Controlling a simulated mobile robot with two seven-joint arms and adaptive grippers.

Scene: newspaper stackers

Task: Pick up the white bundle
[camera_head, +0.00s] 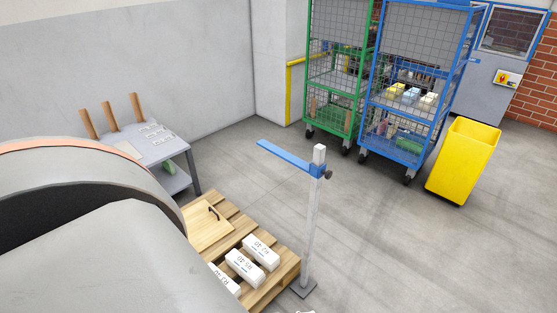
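Three white bundles with dark printing lie on a wooden pallet (284,270) at the bottom centre. The back one (260,250) and the middle one (245,267) show almost whole. The front one (222,281) is partly hidden by a large grey link of my arm, which fills the lower left.
A wooden board with a dark handle (209,226) lies on the pallet. A post with a blue arm (312,220) stands at its right edge. A grey table (160,148) is behind left. Green (335,80) and blue (410,85) cage carts and a yellow bin (463,160) stand behind. Floor at right is clear.

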